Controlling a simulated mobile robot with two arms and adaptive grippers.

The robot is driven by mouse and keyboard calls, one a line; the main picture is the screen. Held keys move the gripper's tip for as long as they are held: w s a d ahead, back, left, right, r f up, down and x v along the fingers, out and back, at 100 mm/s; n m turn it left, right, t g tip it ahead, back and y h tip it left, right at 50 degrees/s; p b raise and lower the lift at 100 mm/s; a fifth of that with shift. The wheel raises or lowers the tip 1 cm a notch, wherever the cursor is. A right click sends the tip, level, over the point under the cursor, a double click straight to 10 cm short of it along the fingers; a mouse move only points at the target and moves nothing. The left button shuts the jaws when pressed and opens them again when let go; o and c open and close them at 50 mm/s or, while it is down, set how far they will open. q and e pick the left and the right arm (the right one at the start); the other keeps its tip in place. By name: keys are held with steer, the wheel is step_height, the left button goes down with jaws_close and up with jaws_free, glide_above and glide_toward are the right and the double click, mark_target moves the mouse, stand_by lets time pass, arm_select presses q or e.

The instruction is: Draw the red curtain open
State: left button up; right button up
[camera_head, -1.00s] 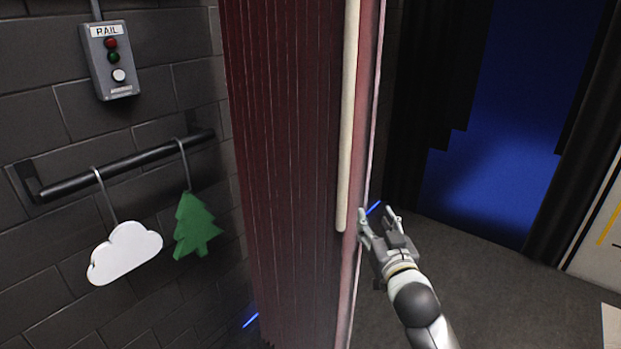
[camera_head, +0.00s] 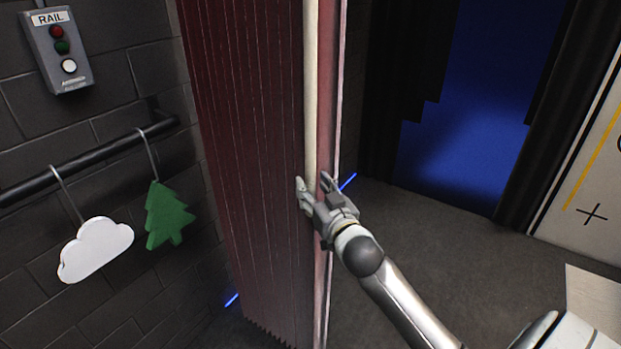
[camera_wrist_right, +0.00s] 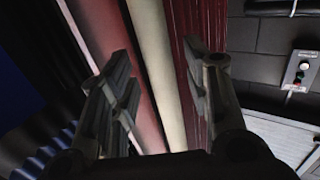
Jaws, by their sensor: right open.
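The red curtain (camera_head: 245,150) hangs in folds in the middle of the head view. A pale vertical bar (camera_head: 311,85) runs down along its right edge, with a pinkish strip of cloth beside it. In the right wrist view the bar (camera_wrist_right: 160,75) and the curtain's edge pass between the open fingers (camera_wrist_right: 165,95). I cannot tell whether the fingers touch the bar. My left gripper is not in view.
A grey box with buttons labelled RAIL (camera_head: 58,50) is on the dark block wall at left. A black rail (camera_head: 90,160) below holds a white cloud (camera_head: 95,249) and a green tree (camera_head: 168,215).

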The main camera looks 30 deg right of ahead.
steer(key=shift+w+d, duration=0.2)
steer(key=shift+w, duration=1)
jaws_close()
